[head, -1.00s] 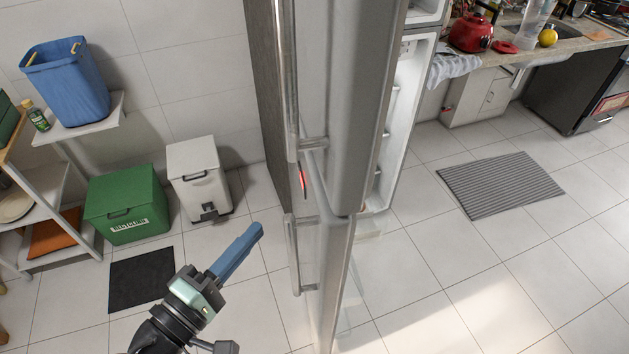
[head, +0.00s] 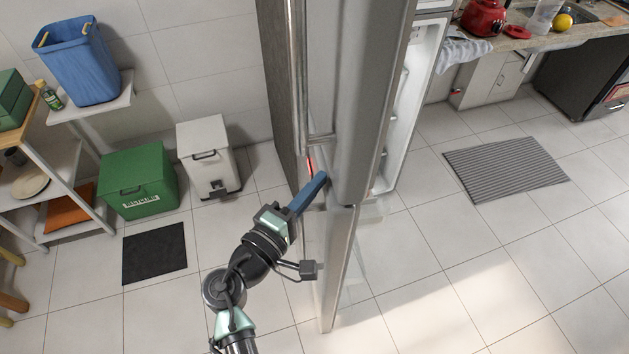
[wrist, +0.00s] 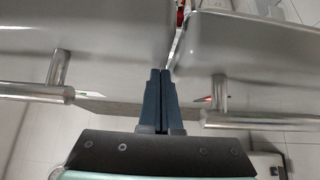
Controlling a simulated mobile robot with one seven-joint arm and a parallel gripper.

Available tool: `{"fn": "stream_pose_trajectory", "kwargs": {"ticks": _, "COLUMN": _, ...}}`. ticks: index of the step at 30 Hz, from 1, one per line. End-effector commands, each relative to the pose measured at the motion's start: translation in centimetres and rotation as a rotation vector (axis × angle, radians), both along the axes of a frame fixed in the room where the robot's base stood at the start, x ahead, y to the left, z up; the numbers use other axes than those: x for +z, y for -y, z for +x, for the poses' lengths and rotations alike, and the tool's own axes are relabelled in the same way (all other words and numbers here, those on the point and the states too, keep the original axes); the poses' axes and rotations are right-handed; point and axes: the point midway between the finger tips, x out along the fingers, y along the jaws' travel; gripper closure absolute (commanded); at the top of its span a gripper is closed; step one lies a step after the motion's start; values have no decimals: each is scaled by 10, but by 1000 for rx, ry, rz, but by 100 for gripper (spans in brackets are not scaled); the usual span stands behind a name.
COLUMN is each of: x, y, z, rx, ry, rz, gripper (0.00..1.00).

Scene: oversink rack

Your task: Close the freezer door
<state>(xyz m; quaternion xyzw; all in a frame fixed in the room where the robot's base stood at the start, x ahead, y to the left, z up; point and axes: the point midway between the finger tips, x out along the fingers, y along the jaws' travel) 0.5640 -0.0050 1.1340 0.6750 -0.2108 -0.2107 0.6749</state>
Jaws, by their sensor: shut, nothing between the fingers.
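A tall grey fridge-freezer stands open, with an upper door (head: 362,100) and a lower door (head: 338,262) swung out toward me. I cannot tell for sure which is the freezer door. My gripper (head: 322,178) is shut and empty, its blue fingers pointing at the door fronts near the seam between the two doors. In the wrist view the fingertips (wrist: 160,76) are at this seam, between the left panel (wrist: 80,45) and right panel (wrist: 260,55). Each panel has a metal bar handle; one is the upper handle (head: 297,70). Contact is unclear.
The lit white interior (head: 412,105) shows behind the doors. A white bin (head: 208,160), a green recycling box (head: 140,180) and a black mat (head: 155,253) are on the left. A striped mat (head: 505,165) lies right, with open tiled floor around it.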

Motion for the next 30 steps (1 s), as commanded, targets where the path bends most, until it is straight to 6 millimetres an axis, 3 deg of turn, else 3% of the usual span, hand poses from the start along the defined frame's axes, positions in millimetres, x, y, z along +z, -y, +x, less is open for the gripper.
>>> {"fn": "stream_pose_trajectory", "kwargs": {"ticks": 5, "x": 0, "y": 3, "z": 0, "rx": -2, "ry": -1, "rz": 1, "gripper": 100}}
{"fn": "stream_pose_trajectory", "kwargs": {"ticks": 13, "x": -1, "y": 55, "z": 9, "rx": -7, "ry": -2, "rz": 2, "gripper": 100}}
{"fn": "stream_pose_trajectory", "kwargs": {"ticks": 17, "x": -1, "y": 70, "z": 10, "rx": -3, "ry": -1, "rz": 1, "gripper": 100}}
{"fn": "stream_pose_trajectory", "kwargs": {"ticks": 30, "x": 0, "y": 71, "z": 11, "rx": 0, "ry": 0, "rz": 0, "gripper": 100}}
